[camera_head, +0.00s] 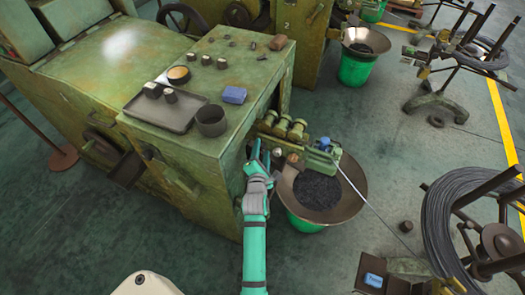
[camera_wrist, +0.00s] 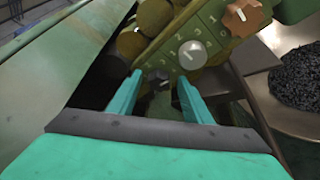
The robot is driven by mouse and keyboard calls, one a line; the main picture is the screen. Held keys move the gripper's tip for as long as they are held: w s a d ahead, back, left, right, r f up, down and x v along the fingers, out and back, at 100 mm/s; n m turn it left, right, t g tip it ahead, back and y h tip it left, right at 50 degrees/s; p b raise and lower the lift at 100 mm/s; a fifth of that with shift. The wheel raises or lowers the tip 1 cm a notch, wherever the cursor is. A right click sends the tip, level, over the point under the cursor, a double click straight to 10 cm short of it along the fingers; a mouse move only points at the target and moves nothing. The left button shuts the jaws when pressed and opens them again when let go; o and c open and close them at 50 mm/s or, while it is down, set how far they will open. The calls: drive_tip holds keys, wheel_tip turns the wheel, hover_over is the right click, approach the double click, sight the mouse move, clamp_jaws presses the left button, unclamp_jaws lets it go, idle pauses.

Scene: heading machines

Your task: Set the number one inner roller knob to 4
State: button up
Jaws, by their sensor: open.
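My gripper (camera_head: 261,153) is at the front of the green machine, beside its roller block (camera_head: 283,128). In the wrist view its two teal fingers (camera_wrist: 158,88) are apart, with nothing visibly clamped between them. Just beyond the fingertips is a numbered green panel (camera_wrist: 178,30) with a round pale grey knob (camera_wrist: 191,54). A copper-coloured knob (camera_wrist: 243,17) sits further up and right. A darker round part (camera_wrist: 154,78) shows low between the fingers, partly shadowed. I cannot tell which knob is the number one inner roller knob or read its setting.
A pan (camera_head: 345,205) of dark pieces on a green bucket stands right of my gripper. The machine top (camera_head: 215,90) holds a tray (camera_head: 165,110), a dark cup (camera_head: 211,121) and a blue block (camera_head: 234,94). A wire coil (camera_head: 450,225) stands at far right.

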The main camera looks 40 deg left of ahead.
drive_tip(key=shift+w+a, duration=0.15)
drive_tip(key=c, duration=1.1)
drive_tip(key=shift+o, duration=0.2)
drive_tip(key=shift+d+f+m+y, duration=0.2)
drive_tip(key=shift+m+y, duration=0.2)
drive_tip(key=shift+m, duration=0.2)
drive_tip(key=shift+a+m+t+y, duration=0.25)
drive_tip(key=shift+m+y, duration=0.25)
drive_tip(key=shift+m, duration=0.4)
drive_tip(key=o, duration=1.1)
drive_tip(key=shift+s, duration=0.2)
drive_tip(key=shift+c, duration=0.2)
drive_tip(key=shift+d, duration=0.1)
